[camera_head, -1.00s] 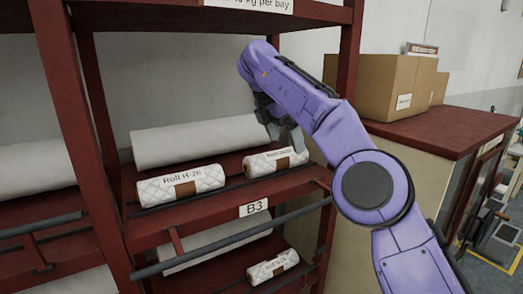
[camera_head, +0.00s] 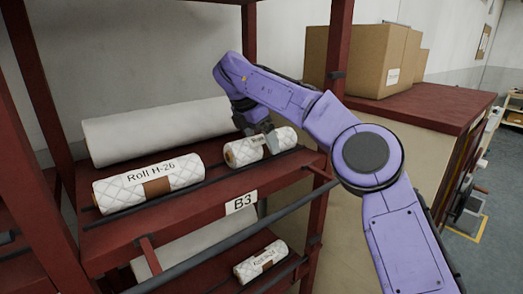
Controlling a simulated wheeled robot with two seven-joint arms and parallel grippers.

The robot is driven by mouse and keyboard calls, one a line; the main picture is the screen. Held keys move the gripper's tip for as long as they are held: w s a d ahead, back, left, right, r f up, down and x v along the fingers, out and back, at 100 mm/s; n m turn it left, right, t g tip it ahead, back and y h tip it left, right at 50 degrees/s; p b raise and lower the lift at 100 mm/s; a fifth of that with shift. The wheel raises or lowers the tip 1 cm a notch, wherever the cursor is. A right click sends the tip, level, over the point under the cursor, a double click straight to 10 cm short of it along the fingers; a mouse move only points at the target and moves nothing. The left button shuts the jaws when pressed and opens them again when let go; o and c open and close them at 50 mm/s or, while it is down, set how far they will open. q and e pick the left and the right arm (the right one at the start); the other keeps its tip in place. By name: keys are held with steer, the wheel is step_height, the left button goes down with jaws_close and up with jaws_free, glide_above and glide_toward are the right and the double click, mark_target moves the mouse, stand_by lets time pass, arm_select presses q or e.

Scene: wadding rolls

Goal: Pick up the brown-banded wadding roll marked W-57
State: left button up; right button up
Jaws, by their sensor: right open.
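A white quilted wadding roll with a brown band (camera_head: 283,141) lies at the right end of the shelf marked B3; its label is partly covered and I cannot read it. My right gripper (camera_head: 265,143) is open and pointing down at this roll, with a finger in front of its label; I cannot tell whether it touches. Another brown-banded roll, labelled "Roll H-26" (camera_head: 148,186), lies to the left on the same shelf. A smaller roll (camera_head: 260,262) lies on the shelf below, its label too small to read. No mark W-57 is legible. My left gripper is out of view.
A long plain white roll (camera_head: 155,131) lies behind the labelled rolls. Dark rails (camera_head: 225,245) run along the shelf front, and a red upright (camera_head: 330,110) stands close to my right arm. Cardboard boxes (camera_head: 352,62) sit on a red-topped cabinet (camera_head: 425,108) at right.

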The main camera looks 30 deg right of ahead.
steer(key=shift+w+d+f, duration=0.25)
steer(key=shift+w+f, duration=0.1)
steer(key=shift+f, duration=0.2)
steer(key=shift+s+r, duration=0.2)
steer(key=shift+s, duration=0.15)
steer(key=shift+s+r, duration=0.15)
steer(key=shift+s, duration=0.15)
steer(key=c, duration=0.3)
steer(key=shift+a, duration=0.1)
steer(key=c, duration=0.5)
steer(key=shift+w, duration=0.15)
steer(key=c, duration=0.3)
